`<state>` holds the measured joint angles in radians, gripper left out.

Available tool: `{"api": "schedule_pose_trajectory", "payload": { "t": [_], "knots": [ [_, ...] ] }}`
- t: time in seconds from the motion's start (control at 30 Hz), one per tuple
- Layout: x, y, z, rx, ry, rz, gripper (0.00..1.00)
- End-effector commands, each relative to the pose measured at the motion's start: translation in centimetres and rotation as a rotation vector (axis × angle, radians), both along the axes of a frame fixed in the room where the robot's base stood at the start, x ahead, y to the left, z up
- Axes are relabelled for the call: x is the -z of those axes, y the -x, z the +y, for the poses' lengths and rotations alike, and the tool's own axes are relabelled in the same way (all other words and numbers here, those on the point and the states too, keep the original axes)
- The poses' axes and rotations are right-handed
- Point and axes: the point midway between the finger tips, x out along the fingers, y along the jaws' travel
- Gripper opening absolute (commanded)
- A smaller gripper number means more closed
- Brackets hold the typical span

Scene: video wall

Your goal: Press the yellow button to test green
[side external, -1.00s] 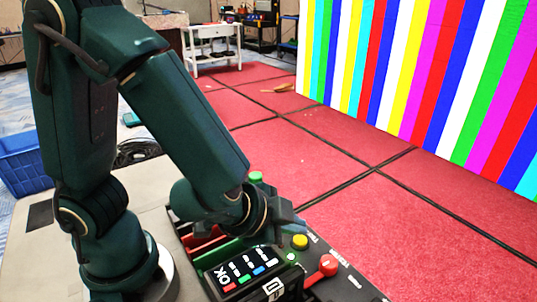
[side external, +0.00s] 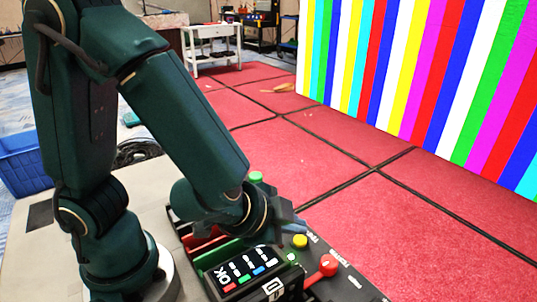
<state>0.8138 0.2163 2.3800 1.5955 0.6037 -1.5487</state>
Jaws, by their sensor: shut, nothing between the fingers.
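The yellow button (side external: 300,241) is a round cap on the dark control panel (side external: 345,275). My gripper (side external: 294,222) is shut and empty, just behind and left of the yellow button in the side view; I cannot tell whether it touches the panel. A small display (side external: 246,272) reading OK with coloured marks stands on the panel below my gripper. The video wall (side external: 420,75) shows vertical stripes in several colours, not plain green.
A red knob (side external: 328,265) sits right of the yellow button, and a green button (side external: 256,177) behind my wrist. A blue crate (side external: 22,165) stands at the left. A white table (side external: 212,45) is at the back. The red floor (side external: 300,150) beyond the panel is mostly clear.

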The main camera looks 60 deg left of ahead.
Motion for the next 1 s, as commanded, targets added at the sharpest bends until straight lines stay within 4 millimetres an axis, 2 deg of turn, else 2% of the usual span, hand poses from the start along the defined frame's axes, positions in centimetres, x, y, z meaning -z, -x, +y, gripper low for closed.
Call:
{"api": "schedule_pose_trajectory", "payload": {
  "t": [0.6, 1.0],
  "knots": [
    [0.02, 0.00, 0.00, 0.000, 0.000, 0.000, 0.00],
    [0.87, -0.01, 0.01, 0.000, 0.000, 0.000, 0.00]
  ]
}}
